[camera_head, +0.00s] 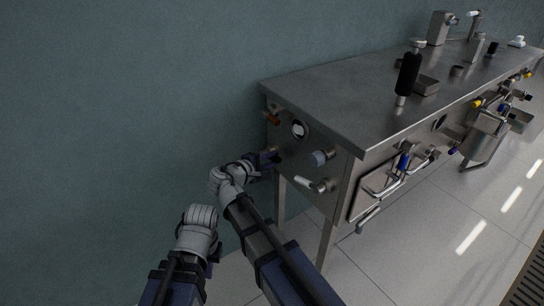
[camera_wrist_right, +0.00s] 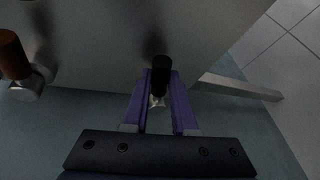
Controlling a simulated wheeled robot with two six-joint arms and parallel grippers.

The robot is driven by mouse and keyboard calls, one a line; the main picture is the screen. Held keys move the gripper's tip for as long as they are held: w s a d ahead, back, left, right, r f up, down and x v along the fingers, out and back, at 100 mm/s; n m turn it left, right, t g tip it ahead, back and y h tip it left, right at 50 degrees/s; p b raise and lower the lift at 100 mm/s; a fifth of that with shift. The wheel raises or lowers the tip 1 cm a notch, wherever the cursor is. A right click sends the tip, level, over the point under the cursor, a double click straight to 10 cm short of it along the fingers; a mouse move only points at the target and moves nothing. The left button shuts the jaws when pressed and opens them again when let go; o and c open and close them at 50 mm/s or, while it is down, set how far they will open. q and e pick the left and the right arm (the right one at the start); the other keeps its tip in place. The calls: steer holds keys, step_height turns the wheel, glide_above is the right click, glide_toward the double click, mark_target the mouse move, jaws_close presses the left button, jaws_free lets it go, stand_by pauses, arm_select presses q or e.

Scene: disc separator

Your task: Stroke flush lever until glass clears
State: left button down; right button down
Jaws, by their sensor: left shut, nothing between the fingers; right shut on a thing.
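The end panel of a steel cabinet carries a round sight glass (camera_head: 298,129) with a pale face and a dark rim. My right gripper (camera_head: 269,160) is at the lower left of this panel, below the glass. In the right wrist view its purple fingers (camera_wrist_right: 160,100) are shut on the black grip of a lever (camera_wrist_right: 161,76). In the head view the gripper and wrist largely hide that lever. My left gripper (camera_head: 214,251) hangs apart from the panel at lower left. It is shut and empty, its fingers mostly hidden by its wrist.
A brown-orange handle (camera_head: 272,118) sits above the held lever and also shows in the right wrist view (camera_wrist_right: 13,56). A blue-grey knob (camera_head: 322,157) and a white handle (camera_head: 304,182) are to the right. The wall (camera_head: 130,110) is close behind; clear floor lies right.

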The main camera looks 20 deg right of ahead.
steer(key=shift+w+a+r+n+g+p, duration=0.1)
steer(key=shift+w+r+n+g+p, duration=0.2)
steer(key=shift+r+n+p, duration=0.2)
steer(key=shift+w+a+r+n+g+p, duration=0.15)
steer(key=shift+r+n+g+p, duration=0.2)
steer(key=shift+p, duration=0.2)
steer(key=shift+w+r+n+g+p, duration=0.35)
steer(key=shift+n+g+p, duration=0.3)
steer(key=shift+n+p, duration=0.2)
steer(key=c, duration=0.7)
jaws_free()
steer(key=shift+a+r, duration=0.1)
steer(key=shift+r, duration=0.05)
